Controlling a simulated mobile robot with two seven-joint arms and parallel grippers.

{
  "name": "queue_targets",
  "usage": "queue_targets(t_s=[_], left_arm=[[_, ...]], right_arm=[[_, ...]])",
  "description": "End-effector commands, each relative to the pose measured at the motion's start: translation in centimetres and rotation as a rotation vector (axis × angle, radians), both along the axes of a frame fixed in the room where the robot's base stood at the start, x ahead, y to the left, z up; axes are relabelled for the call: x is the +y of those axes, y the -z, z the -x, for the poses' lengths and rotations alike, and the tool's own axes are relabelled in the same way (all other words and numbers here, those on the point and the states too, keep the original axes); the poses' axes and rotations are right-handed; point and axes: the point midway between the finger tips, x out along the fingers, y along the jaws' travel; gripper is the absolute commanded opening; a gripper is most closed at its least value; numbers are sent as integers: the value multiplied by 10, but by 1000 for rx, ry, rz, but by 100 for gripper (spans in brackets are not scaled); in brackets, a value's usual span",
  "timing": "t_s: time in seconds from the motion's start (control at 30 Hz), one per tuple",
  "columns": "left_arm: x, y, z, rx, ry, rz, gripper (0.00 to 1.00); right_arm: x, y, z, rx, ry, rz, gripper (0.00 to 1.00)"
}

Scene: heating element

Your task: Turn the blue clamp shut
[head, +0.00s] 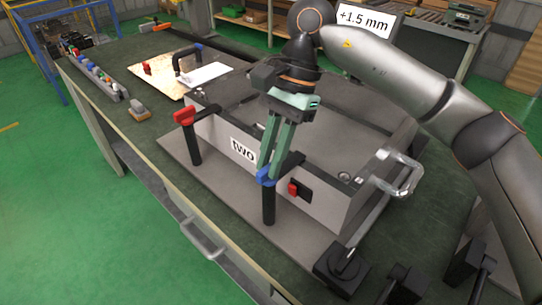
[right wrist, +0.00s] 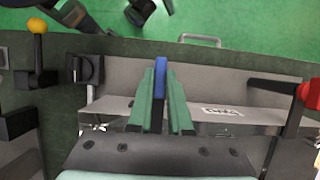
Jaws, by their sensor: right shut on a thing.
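The blue clamp (head: 264,180) has a blue handle on a black post at the front of a grey box (head: 325,205) labelled "two". My right gripper (head: 272,165) reaches down from above with its green fingers shut on the blue handle. In the right wrist view the blue handle (right wrist: 160,78) stands between the two green fingertips (right wrist: 161,100). The fingers hide part of the clamp's arm, and I cannot tell whether its arm presses on the box. My left gripper is in neither view.
A red-handled clamp (head: 185,117) stands at the box's left corner. A metal handle (head: 407,180) sticks out at the box's right. A black rotary switch (head: 343,265) and other black controls are at the front right. A tan board (head: 165,82) lies behind left.

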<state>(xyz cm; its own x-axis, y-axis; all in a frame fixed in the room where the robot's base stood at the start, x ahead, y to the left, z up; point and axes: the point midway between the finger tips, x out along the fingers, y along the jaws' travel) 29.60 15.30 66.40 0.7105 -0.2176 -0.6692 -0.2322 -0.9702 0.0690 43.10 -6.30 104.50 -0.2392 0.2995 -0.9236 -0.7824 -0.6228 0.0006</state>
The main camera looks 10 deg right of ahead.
Motion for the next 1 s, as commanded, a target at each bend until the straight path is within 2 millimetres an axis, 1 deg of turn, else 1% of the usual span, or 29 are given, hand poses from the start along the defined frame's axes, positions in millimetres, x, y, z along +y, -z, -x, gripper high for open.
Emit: queue_targets(t_s=[0.33,0.37,0.6,0.63,0.87,1.0], left_arm=[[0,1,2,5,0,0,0],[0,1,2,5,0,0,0],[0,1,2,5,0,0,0],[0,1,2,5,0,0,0],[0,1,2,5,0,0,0],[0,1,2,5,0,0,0]], right_arm=[[1,-2,0,-3,-8,-4,0],[1,-2,0,-3,-8,-4,18],[0,-1,0,-2,-6,-2,45],[0,-1,0,-2,-6,-1,48],[0,-1,0,-1,-5,0,48],[-2,-9,-2,-3,-3,-1,48]])
